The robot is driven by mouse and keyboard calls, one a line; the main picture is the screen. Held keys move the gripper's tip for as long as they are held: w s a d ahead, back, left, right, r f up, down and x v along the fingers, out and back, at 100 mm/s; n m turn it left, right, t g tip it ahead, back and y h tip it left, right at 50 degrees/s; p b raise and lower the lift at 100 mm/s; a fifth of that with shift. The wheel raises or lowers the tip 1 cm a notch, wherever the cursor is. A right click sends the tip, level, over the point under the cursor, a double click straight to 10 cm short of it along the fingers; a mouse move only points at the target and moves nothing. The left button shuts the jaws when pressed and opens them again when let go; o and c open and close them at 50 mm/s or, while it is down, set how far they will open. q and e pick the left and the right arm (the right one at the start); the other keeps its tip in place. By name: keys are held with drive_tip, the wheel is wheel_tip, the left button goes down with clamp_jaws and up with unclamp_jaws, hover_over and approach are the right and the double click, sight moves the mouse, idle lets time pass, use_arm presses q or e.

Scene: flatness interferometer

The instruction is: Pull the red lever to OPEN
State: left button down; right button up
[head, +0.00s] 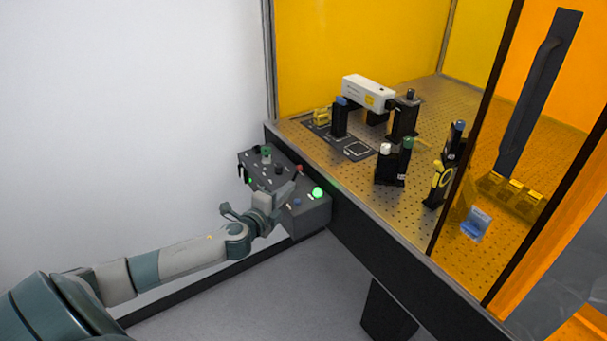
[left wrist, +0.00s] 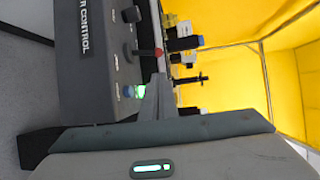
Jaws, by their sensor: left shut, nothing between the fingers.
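The red lever (head: 299,168) is a short dark stem with a red tip on the grey control box (head: 310,216) at the bench's left side. In the left wrist view the red lever (left wrist: 158,52) sticks out from the panel, just beyond my fingertips. My left gripper (head: 293,184) is shut and empty, with its tips close beside the lever. It also shows in the left wrist view (left wrist: 159,76). I cannot tell whether the tips touch the lever. Its OPEN marking is not readable. My right gripper is not in view.
A lit green lamp (head: 317,193) and a blue button (head: 297,202) sit near the gripper on the panel, with several dark knobs farther left. The perforated optical bench (head: 330,170) carries optics and a white laser unit (head: 368,93). An orange enclosure panel (head: 545,110) stands right.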

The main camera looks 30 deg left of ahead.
sight(296, 176)
use_arm(q)
drive_tip(key=shift+w, duration=0.1)
drive_tip(key=shift+w+a+p, duration=0.1)
drive_tip(key=shift+w+p, duration=0.2)
drive_tip(key=shift+w, duration=0.45)
drive_tip(key=shift+w+a+f+p, duration=0.2)
drive_tip(key=shift+w+p, duration=0.1)
drive_tip(key=shift+w, duration=1.1)
drive_tip(key=shift+w+a+f+p, duration=0.1)
drive_tip(key=shift+w+f+p, duration=0.15)
drive_tip(key=shift+w, duration=1.1)
drive_tip(key=shift+w+a+f+p, duration=0.15)
drive_tip(key=shift+w+p, duration=0.2)
drive_tip(key=shift+w, duration=1.05)
